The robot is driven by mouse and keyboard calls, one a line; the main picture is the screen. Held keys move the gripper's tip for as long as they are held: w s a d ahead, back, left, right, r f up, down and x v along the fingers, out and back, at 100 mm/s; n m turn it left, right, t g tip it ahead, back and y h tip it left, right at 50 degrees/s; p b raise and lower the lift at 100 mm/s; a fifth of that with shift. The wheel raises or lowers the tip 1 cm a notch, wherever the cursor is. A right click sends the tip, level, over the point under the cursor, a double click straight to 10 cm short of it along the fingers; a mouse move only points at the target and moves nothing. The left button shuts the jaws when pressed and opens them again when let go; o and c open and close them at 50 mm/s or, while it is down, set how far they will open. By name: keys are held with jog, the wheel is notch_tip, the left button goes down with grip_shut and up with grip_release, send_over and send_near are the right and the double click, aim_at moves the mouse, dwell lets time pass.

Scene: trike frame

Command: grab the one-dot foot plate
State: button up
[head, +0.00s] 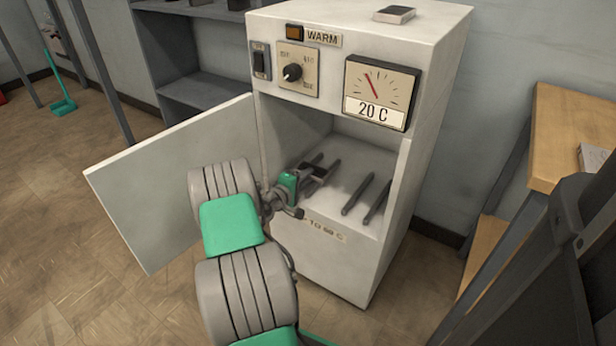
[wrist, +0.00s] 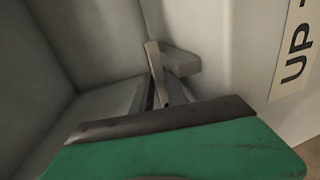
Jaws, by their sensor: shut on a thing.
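My gripper (head: 313,172) is inside the open warming cabinet, low over its floor at the left. It is shut on a small grey piece, seemingly a foot plate; its outline is hard to separate from the fingers in the head view. In the wrist view, grey parts (wrist: 180,62) show beyond the green hand cover, and I cannot tell plate from finger there. No dot mark is visible, so I cannot tell which foot plate it is.
The cabinet (head: 335,262) has its door (head: 170,185) swung wide to the left, close beside my arm. Dark bars (head: 357,194) lie on the cabinet floor right of my gripper. The dial (head: 380,95) reads 20 C. A wooden bench (head: 575,130) stands at the right.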

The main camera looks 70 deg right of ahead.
jog(key=shift+f, duration=0.1)
grip_shut()
dwell(0.5)
notch_tip(320, 180, up, 3)
jog(key=shift+f+p, duration=0.1)
jog(key=shift+p, duration=1.05)
jog(key=shift+f, duration=0.1)
jog(key=shift+w+a+r, duration=0.1)
jog(key=shift+a+r, duration=0.15)
jog(key=shift+a, duration=0.05)
jog(key=r+p+v, duration=0.2)
jog(key=p+v, duration=0.3)
jog(key=v, duration=0.9)
jog(key=shift+d, duration=0.2)
